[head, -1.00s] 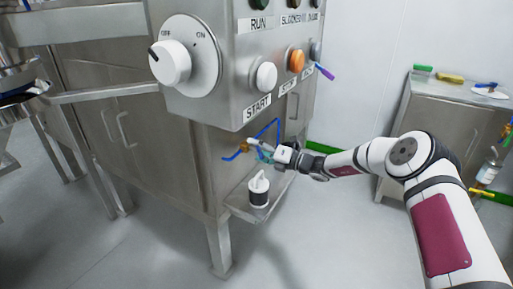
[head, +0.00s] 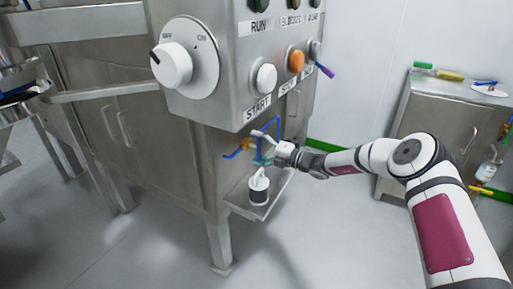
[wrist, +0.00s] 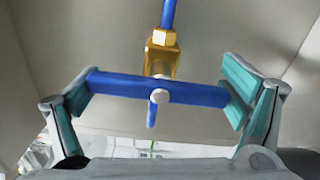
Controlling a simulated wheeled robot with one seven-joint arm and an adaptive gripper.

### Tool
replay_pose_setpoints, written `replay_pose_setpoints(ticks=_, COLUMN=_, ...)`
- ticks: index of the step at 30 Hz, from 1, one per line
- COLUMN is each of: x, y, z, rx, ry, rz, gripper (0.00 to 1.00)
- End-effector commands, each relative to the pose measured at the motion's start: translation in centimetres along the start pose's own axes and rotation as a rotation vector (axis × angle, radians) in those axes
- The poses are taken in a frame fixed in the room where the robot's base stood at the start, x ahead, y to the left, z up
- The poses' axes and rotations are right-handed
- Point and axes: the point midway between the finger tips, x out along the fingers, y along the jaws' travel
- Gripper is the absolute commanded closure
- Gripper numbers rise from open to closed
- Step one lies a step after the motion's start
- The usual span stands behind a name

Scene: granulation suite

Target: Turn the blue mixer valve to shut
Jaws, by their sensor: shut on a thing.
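The mixer valve has a brass body (wrist: 161,58) on a blue pipe (wrist: 168,14), and a blue bar handle (wrist: 190,95). In the wrist view the handle lies crosswise below the brass body, with a pale round pivot at its middle and a short blue stub under it. My gripper (wrist: 158,92) is shut on the handle, one teal-padded finger at each end. In the head view my gripper (head: 262,148) is at the valve below the control box, and the handle between its fingers looks roughly upright. The fingers partly hide the valve there.
A black-and-white container (head: 259,190) stands on a small steel shelf (head: 272,203) just below my gripper. The control box (head: 215,108) with knob and buttons overhangs the valve. A steel cabinet (head: 424,125) stands at right. Floor between is clear.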

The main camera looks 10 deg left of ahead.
Motion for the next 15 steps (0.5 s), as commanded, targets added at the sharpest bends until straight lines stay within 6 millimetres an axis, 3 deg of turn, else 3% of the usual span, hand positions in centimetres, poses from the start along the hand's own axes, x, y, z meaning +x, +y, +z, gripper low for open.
replay_pose_setpoints(ticks=8, x=0.08, y=0.17, z=0.03, rx=0.004, ry=-0.001, rz=0.003, gripper=0.37)
replay_pose_setpoints(ticks=9, x=0.07, y=0.17, z=0.03, rx=0.004, ry=-0.001, rz=0.003, gripper=0.0)
replay_pose_setpoints(ticks=15, x=0.03, y=0.1, z=0.03, rx=0.002, ry=-0.001, rz=0.002, gripper=0.0)
